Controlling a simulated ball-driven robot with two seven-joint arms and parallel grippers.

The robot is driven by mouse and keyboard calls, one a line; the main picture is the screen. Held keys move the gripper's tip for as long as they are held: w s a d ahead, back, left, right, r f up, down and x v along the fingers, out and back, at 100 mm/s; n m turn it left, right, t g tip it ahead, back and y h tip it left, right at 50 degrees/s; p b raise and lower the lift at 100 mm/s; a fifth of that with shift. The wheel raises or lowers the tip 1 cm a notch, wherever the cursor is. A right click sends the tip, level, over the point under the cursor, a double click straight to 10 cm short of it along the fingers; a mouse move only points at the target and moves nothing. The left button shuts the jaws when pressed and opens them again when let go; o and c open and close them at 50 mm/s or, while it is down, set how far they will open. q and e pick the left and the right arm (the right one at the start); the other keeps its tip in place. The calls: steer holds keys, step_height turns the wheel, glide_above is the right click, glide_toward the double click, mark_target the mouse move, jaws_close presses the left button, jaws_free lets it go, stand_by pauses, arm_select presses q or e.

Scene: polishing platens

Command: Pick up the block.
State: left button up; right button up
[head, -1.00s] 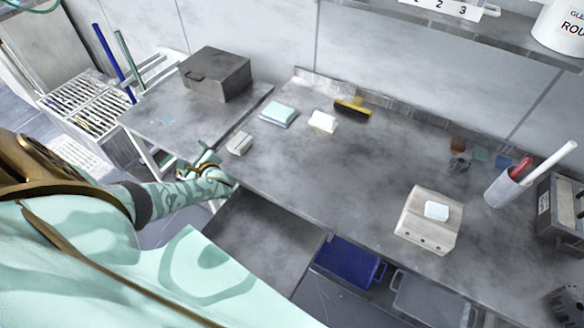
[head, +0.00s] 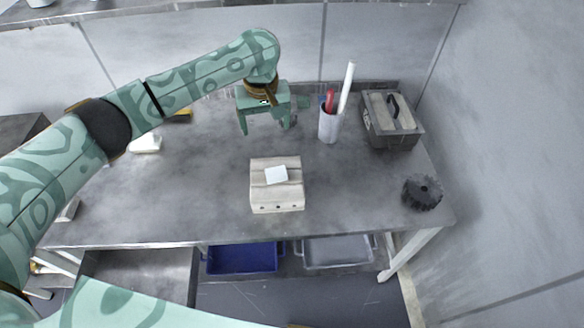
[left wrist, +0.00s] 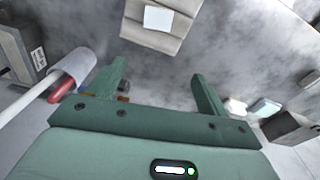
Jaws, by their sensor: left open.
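A beige block-like piece (head: 277,201) with small holes in its front and a white square (head: 276,175) on top sits mid-bench. It also shows at the top of the left wrist view (left wrist: 150,37). A smaller white block (head: 146,145) lies at the bench's back left, partly behind my arm. I cannot tell which one the task means. My left gripper (head: 266,126) is open and empty, fingers down, above the back of the bench, behind the beige piece and apart from it. In the left wrist view, a small dark item (left wrist: 123,87) shows near one finger. My right gripper is out of view.
A light cup (head: 329,128) with a red item and a white rod stands right of my left gripper. A grey metal case (head: 391,130) and a dark gear (head: 422,192) are farther right. A blue bin (head: 241,259) sits below. The bench around the beige piece is clear.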

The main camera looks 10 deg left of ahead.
arm_select(q)
steer(key=s+d, duration=0.2)
steer(key=b, duration=0.6)
glide_above(276, 172)
steer(key=shift+g, duration=0.4)
step_height(276, 172, down, 10)
steer(key=shift+f, duration=0.75)
step_height(276, 172, down, 5)
steer(key=b, duration=0.4)
steer(key=shift+r, duration=0.1)
steer(key=shift+s+r, duration=0.1)
steer(key=shift+r, duration=0.15)
steer(key=c, duration=1.1)
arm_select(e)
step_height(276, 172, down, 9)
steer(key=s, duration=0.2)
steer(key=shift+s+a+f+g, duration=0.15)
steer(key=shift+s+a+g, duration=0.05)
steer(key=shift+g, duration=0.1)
